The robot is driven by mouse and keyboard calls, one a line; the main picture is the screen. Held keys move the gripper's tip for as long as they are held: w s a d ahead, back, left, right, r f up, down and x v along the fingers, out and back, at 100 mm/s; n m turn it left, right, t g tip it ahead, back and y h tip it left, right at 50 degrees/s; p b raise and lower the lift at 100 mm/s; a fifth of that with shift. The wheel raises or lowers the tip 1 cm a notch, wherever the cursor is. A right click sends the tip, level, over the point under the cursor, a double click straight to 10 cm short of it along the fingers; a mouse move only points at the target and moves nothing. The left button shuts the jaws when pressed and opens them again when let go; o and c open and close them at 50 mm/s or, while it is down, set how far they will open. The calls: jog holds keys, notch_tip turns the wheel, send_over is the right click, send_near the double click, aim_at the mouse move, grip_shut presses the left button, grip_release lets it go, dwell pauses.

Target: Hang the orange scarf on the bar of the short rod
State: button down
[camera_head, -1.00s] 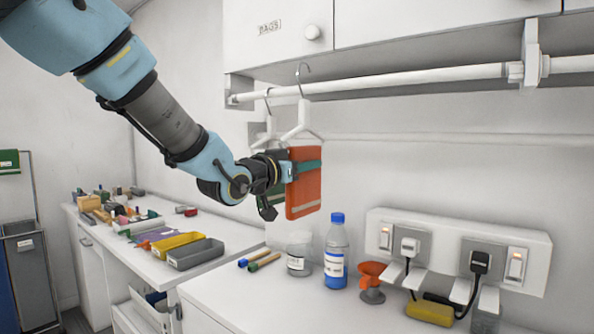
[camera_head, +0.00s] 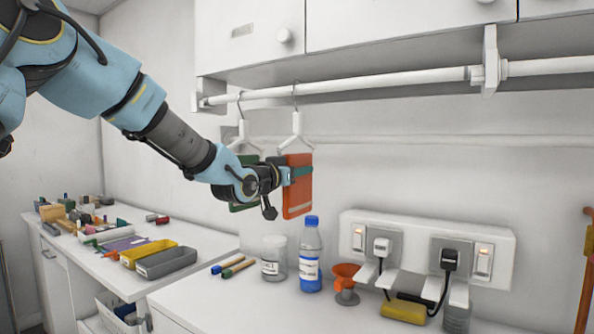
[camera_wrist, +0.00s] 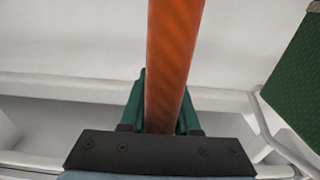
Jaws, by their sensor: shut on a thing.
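In the wrist view the scarf (camera_wrist: 172,60) runs as an upright band between the fingers (camera_wrist: 162,112). The white rod (camera_head: 370,83) runs below the cabinets. The hanger's metal hook (camera_head: 294,92) overlaps the rod in the head view; I cannot tell whether it rests on it.
A green scarf (camera_head: 246,160) on a second hanger (camera_head: 241,128) is at the rod, left of the orange one, partly hidden by my gripper. A bracket (camera_head: 490,62) holds the rod at right. A bottle (camera_head: 311,255), jar (camera_head: 273,258) and sockets (camera_head: 425,245) are below.

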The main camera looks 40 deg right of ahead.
jog(key=shift+f, duration=0.3)
jog(key=c, duration=0.6)
grip_release()
jog(key=shift+o, duration=0.2)
jog(key=b+v, duration=0.3)
jog(key=v, duration=0.8)
jog(key=shift+w, duration=0.1)
